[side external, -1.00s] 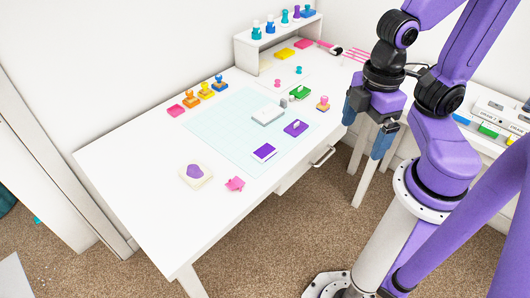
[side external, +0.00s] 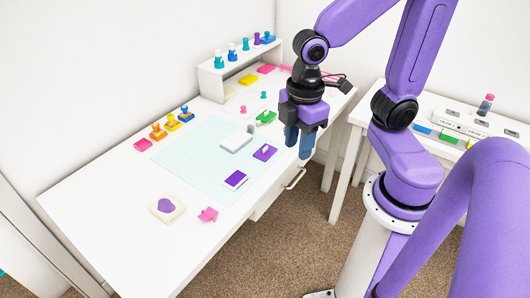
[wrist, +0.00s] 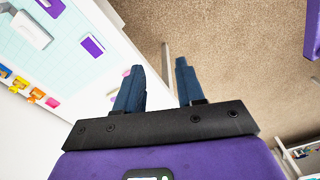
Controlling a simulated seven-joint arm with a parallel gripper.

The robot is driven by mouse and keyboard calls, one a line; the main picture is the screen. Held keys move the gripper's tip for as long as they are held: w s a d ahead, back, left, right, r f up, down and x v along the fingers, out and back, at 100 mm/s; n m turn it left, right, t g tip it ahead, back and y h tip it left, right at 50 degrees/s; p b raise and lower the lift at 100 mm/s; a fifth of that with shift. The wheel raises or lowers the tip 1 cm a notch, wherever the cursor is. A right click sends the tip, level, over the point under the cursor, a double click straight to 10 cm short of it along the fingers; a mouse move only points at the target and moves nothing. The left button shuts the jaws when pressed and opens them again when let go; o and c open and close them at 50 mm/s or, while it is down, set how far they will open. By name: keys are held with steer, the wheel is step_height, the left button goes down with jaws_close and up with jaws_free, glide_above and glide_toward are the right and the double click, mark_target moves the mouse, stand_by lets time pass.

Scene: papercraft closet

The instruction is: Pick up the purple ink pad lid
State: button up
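Two purple pieces lie on the desk.
A grey-white block (side external: 236,140) sits on the pale blue mat (side external: 190,150). A green piece (side external: 265,117) lies behind the lid. A pink paper piece (side external: 208,214) lies near the front edge.

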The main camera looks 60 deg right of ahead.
steer(key=w+d+f+n, duration=0.1)
steer(key=w+d, duration=0.1)
steer(key=w, duration=0.7)
steer(key=n, duration=0.3)
glide_above(266, 147)
step_height(266, 147, down, 8)
step_height(266, 147, down, 17)
steer(key=shift+d+f, duration=0.1)
steer(key=shift+f, duration=0.1)
jaws_close()
